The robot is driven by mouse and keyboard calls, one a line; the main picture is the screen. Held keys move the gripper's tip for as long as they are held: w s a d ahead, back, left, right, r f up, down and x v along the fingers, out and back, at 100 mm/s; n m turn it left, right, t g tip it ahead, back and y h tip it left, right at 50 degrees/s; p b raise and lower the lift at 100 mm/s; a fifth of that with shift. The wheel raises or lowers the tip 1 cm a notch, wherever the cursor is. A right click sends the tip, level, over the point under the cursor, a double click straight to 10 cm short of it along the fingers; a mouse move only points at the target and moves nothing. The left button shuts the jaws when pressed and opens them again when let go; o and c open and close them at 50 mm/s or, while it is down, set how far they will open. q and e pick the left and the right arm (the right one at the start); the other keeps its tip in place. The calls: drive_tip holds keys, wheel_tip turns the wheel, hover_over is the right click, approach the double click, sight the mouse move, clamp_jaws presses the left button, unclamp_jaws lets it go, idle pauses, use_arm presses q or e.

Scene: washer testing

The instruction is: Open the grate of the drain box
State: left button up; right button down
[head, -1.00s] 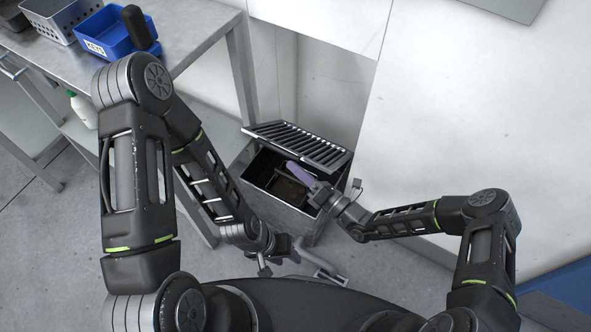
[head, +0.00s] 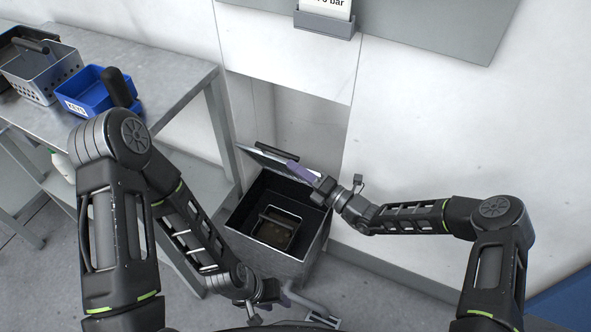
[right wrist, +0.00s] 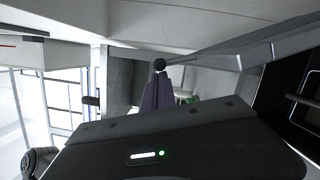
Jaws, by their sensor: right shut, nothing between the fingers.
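The drain box (head: 312,245) is a grey box on the floor by the wall, with its dark inside exposed. Its grate (head: 262,158) stands raised along the back edge, seen at a steep angle. Inside lies a small dark tray with a handle (head: 290,232). My right gripper (head: 294,168) has purple fingers and is at the raised grate, in front of its right part; contact is unclear. Its fingers (right wrist: 160,92) are together and empty in the right wrist view. My left gripper (head: 290,294) is low in front of the box; its jaw opening is not clear.
A metal table (head: 185,92) at left holds a blue bin (head: 92,100) and a grey perforated basket (head: 38,85). The wall (head: 440,130) is close on the right. A grey pipe-like part (head: 318,318) lies on the floor in front of the box.

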drive_tip(key=v, duration=0.7)
drive_tip(key=shift+s+d, duration=0.2)
drive_tip(key=shift+d, duration=0.15)
drive_tip(key=s+a+f+n+g+h+p, duration=0.1)
drive_tip(key=s+f+n+g+h, duration=0.2)
drive_tip(key=s+f+n+g, duration=0.55)
drive_tip(key=s+a+f+n+g+h+p, duration=0.1)
drive_tip(key=s+f+n+g+h, duration=0.3)
drive_tip(key=s+n, duration=0.75)
drive_tip(key=s+d+n+h+p, duration=0.35)
drive_tip(key=s+d+n, duration=0.25)
drive_tip(key=s+n, duration=0.25)
wheel_tip(320, 180, up, 8)
drive_tip(key=d+n+t+p, duration=0.1)
drive_tip(key=n+p, duration=0.3)
drive_tip(key=n, duration=0.5)
drive_tip(key=shift+r+t+h, duration=0.2)
drive_tip(key=shift+t+h, duration=0.25)
drive_tip(key=shift+t, duration=0.3)
